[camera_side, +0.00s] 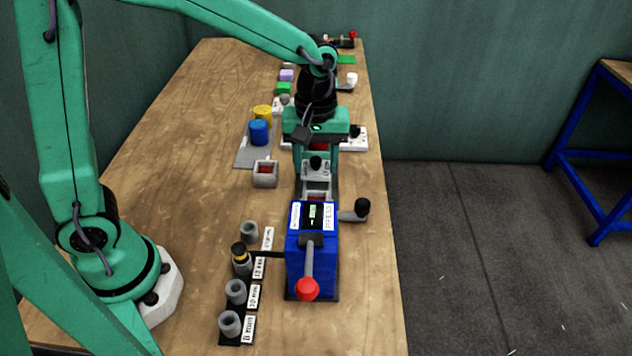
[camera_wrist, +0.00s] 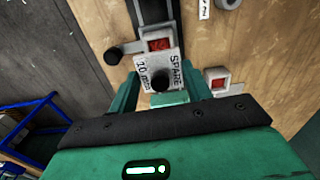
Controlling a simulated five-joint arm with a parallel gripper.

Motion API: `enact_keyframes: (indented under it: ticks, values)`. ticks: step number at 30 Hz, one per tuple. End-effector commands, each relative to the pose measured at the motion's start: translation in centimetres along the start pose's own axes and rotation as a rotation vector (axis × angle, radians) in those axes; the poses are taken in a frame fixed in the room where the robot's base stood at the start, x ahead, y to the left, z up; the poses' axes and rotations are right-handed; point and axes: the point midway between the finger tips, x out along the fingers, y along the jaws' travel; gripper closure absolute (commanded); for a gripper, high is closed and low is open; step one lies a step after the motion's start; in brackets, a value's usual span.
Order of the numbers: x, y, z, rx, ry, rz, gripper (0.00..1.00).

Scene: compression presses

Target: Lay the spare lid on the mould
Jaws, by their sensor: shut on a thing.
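My gripper (camera_side: 316,160) is shut on the spare lid (camera_side: 317,171), a grey slab with a black knob. In the wrist view the lid (camera_wrist: 171,64) is marked SPARE and 10 mm and sits between my two fingers. A grey mould (camera_side: 317,196) lies just in front of the held lid, behind the blue press. In the wrist view the mould (camera_wrist: 159,34) shows a red filling, and the lid covers part of it. I cannot tell whether lid and mould touch.
The blue press (camera_side: 311,262) has a red-knobbed lever and a black-knobbed handle (camera_side: 360,209) at right. A second grey mould with red filling (camera_side: 265,178) stands to the left. Grey cylinders (camera_side: 235,291) stand at front left. Blue and yellow pots (camera_side: 259,131) are further back.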

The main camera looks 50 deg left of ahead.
Motion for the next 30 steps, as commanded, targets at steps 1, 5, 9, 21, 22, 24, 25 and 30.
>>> enact_keyframes:
  ticks: [1,5,9,21,22,24,25,30]
  values:
    - [0.1,0.0,0.0,-0.001,0.000,-0.001,0.75]
    - [0.6,0.0,0.0,-0.001,0.000,0.000,0.75]
    - [1.4,0.0,0.0,-0.001,-0.001,-0.001,0.75]
    - [4.2,0.0,0.0,-0.002,-0.001,-0.001,0.75]
    - [4.4,0.0,0.0,-0.002,-0.001,-0.002,0.75]
    - [4.8,0.0,0.0,-0.002,-0.001,-0.002,0.75]
    - [4.9,0.0,0.0,-0.002,-0.001,-0.001,0.75]
    - [5.6,0.0,0.0,-0.002,-0.001,-0.002,0.75]
